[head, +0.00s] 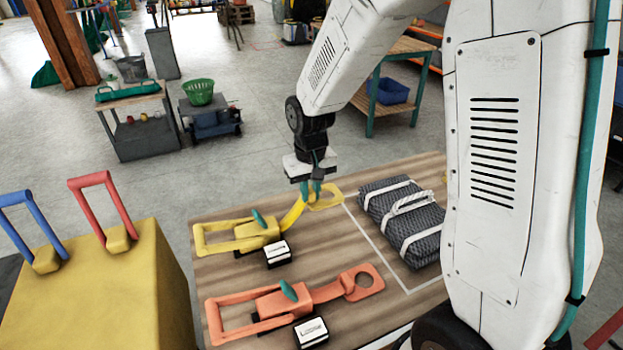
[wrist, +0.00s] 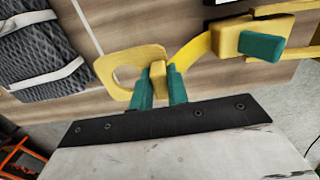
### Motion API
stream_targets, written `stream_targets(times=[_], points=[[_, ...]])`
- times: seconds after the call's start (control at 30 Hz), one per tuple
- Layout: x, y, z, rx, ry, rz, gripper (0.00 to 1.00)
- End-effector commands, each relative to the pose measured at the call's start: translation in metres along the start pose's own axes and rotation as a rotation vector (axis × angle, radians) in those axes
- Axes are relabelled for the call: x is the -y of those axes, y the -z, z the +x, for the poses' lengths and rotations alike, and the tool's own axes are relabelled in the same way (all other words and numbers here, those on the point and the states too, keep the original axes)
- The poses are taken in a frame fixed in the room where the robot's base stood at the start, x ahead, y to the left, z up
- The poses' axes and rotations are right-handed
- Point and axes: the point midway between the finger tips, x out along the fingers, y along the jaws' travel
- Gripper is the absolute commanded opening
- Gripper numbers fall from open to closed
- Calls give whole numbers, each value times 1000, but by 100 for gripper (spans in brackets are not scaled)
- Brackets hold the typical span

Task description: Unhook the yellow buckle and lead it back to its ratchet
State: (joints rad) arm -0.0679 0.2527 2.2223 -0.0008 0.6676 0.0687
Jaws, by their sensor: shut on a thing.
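The yellow buckle (head: 337,190), a flat ring on a short yellow strap (head: 293,214), is at the far side of the wooden table. My gripper (head: 311,191) is shut on the buckle's narrow end, where it meets the strap. In the wrist view the two teal fingertips (wrist: 161,88) close on either side of this end of the buckle (wrist: 110,68). The strap runs from there to the yellow ratchet (head: 255,232), which has a teal lever and also shows in the wrist view (wrist: 230,38). I cannot tell whether the buckle touches the table.
An orange ratchet (head: 270,304) with its own ring lies nearer on the table (head: 225,275). A grey net bundle (head: 425,222) with white straps lies right of the buckle. Black-and-white labelled blocks (head: 277,252) sit by the ratchets. A yellow box (head: 110,295) with blue and red handles stands left.

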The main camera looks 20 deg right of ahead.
Motion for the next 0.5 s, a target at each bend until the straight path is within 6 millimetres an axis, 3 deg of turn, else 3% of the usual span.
stream_targets(times=[0.5], points=[[0, 0, 67, 3, 0, 0, 0]])
